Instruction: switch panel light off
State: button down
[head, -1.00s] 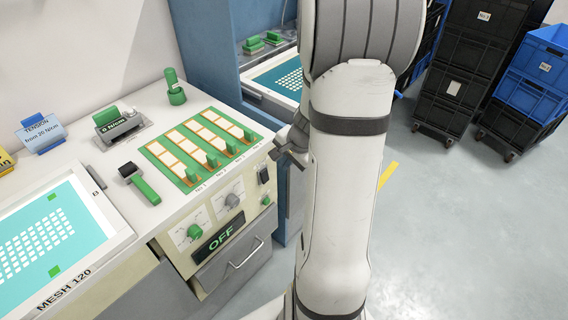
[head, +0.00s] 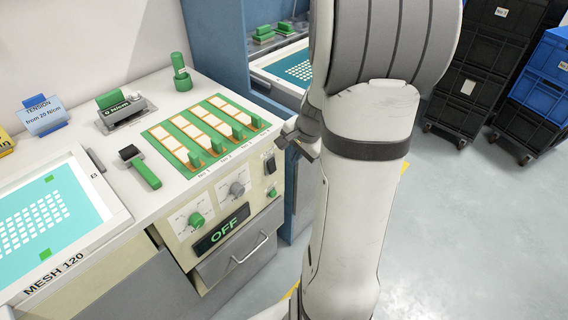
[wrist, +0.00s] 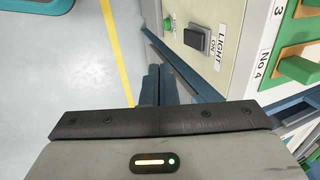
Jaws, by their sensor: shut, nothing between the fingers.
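In the head view my gripper (head: 297,148) is just right of the panel, partly hidden by my arm.
The panel has knobs (head: 197,220), an "OFF" display (head: 222,230) and a drawer handle (head: 250,248) below. Green sliders (head: 237,131) stand on top. Black and blue crates (head: 465,87) stand on the floor at the right; floor between is free.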

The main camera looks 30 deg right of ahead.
aim_at(272, 166)
jog(key=w+a+f+b, duration=0.1)
jog(key=w+a+f, duration=0.1)
jog(key=w+f, duration=0.4)
jog(key=x, duration=0.3)
jog(key=shift+s+f, duration=0.2)
jog(key=shift+f, duration=0.2)
jog(key=shift+d, duration=0.15)
